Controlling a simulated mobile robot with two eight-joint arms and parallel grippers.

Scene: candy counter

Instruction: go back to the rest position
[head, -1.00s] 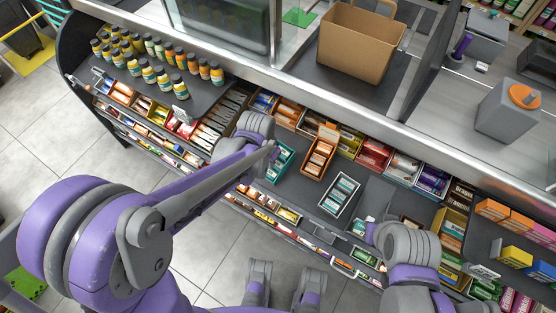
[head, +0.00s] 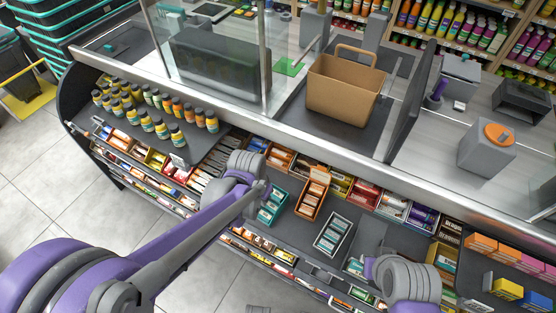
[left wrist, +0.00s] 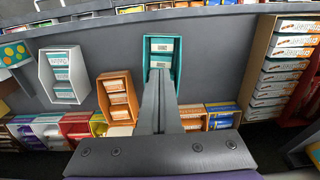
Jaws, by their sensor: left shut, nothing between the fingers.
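My left gripper (head: 262,190) is shut and empty above the candy counter, close to the teal box (head: 272,206). In the left wrist view, the shut fingers (left wrist: 160,80) point at the teal box (left wrist: 147,46), which holds white-labelled packs; a gap from the box cannot be judged. My right arm's wrist (head: 408,280) is at the lower right of the head view, over the counter's front. Its fingers cannot be made out.
An orange box (head: 311,197) and a white-rimmed box (head: 333,235) stand on the dark shelf. Several bottles (head: 150,115) stand at the left end. A brown bag (head: 345,88) stands behind the metal ledge. Tiled floor (head: 38,190) is clear at the left.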

